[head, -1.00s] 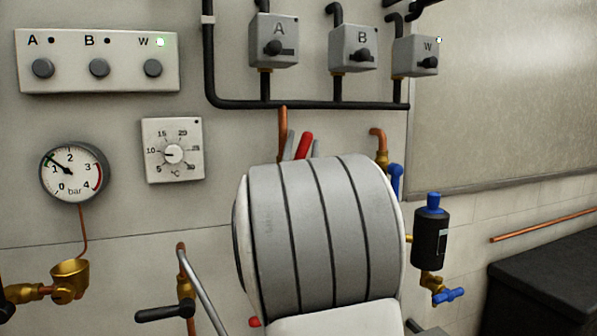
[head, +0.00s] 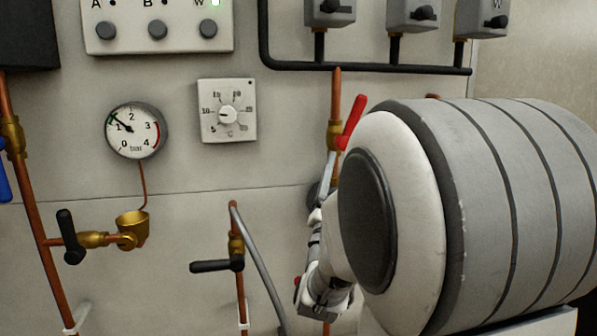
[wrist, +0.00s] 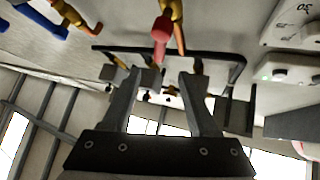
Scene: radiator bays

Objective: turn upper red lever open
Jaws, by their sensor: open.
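The upper red lever (head: 352,121) is on a brass valve on a copper pipe (head: 336,92). It points up and to the right, tilted off the pipe. In the wrist view the red lever (wrist: 160,38) is just beyond my fingertips, near the middle of the gap. My gripper (wrist: 163,78) is open, with nothing between its fingers. In the head view a grey finger (head: 329,172) shows just below and left of the lever; the rest of my gripper is largely hidden by my own arm. I cannot tell whether a finger touches the lever.
A black-handled valve (head: 217,266) and a grey hose (head: 262,270) are left of my arm. A pressure gauge (head: 133,131) and a temperature dial (head: 227,111) are on the wall. A black pipe (head: 370,67) runs above the lever. My arm hides the right side.

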